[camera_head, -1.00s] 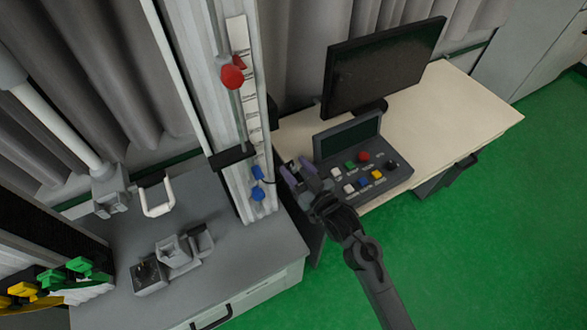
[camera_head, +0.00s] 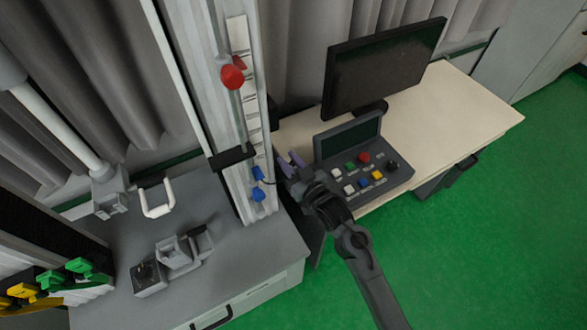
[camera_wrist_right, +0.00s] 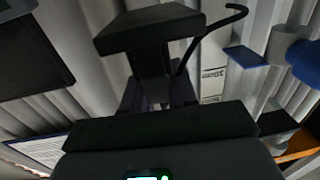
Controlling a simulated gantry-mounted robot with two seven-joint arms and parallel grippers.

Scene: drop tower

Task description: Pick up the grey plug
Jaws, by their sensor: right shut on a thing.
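In the head view my right gripper (camera_head: 290,164) is beside the lower part of the tower column, left of the control box. Its purple fingers are close together. In the right wrist view the gripper (camera_wrist_right: 158,98) is shut on a dark grey piece with a wide flat head, which I take as the grey plug (camera_wrist_right: 150,38). A thin black cable curves up beside it on the right. The gripper hides the lower part of the plug. In the head view I cannot make out the plug between the fingers. My left gripper is not in view.
The control box (camera_head: 365,181) with coloured buttons and a monitor (camera_head: 382,66) stand on the desk (camera_head: 455,110). Grey blocks (camera_head: 172,257) lie on the left bench.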

